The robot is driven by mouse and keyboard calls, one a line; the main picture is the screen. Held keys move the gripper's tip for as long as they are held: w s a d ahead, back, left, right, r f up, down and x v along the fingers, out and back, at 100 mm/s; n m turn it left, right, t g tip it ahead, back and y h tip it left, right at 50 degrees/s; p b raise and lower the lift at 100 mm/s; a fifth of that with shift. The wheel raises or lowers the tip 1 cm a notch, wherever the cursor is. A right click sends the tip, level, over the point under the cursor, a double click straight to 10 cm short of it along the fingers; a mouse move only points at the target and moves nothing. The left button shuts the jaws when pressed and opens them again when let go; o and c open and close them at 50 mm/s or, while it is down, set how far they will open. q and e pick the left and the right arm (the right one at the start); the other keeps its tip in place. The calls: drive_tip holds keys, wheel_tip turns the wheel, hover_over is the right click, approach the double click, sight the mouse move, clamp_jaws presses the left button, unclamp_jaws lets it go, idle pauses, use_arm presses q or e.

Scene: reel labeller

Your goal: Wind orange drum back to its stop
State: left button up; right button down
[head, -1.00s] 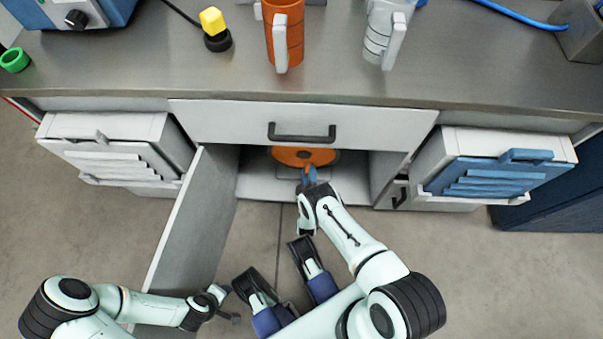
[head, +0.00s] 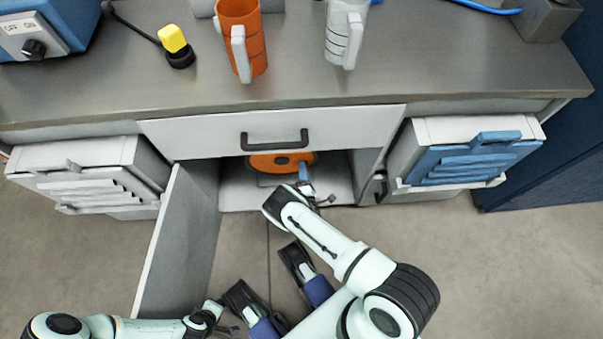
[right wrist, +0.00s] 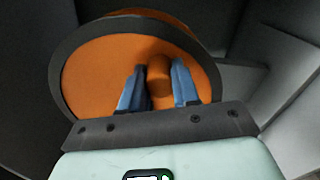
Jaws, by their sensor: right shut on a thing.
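The orange drum (head: 264,160) lies inside the open cupboard bay under the drawer. In the right wrist view its orange face (right wrist: 98,78) has a dark rim and a short orange peg (right wrist: 160,82). My right gripper (head: 304,176) reaches into the bay at the drum's right front side. Its two blue fingers (right wrist: 159,90) stand on either side of the peg and are shut on it. The drum's back part is hidden by the drawer front in the head view. My left gripper (head: 226,326) is low and outside the bay, away from the drum; its fingers are too small to read.
The grey door (head: 178,240) stands open on the bay's left. The closed drawer (head: 270,128) with a dark handle sits just above. A white louvred unit (head: 85,180) and a blue-fronted one (head: 470,160) flank the bay. An orange mug (head: 243,45) stands on the worktop.

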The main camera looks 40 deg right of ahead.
sight(305, 159)
use_arm(q)
drive_tip(key=shift+s+f, duration=0.25)
use_arm(e)
drive_tip(key=shift+d+r+n, duration=0.2)
drive_tip(key=shift+r+n, duration=0.6)
drive_tip(key=shift+n, duration=0.2)
drive_tip(key=shift+d+r+n, duration=0.15)
drive_tip(key=shift+r+n, duration=0.65)
drive_tip(key=shift+n, duration=0.2)
drive_tip(key=shift+r, duration=0.1)
drive_tip(key=c, duration=0.8)
unclamp_jaws()
drive_tip(key=shift+s, duration=0.1)
drive_tip(key=shift+a, duration=0.1)
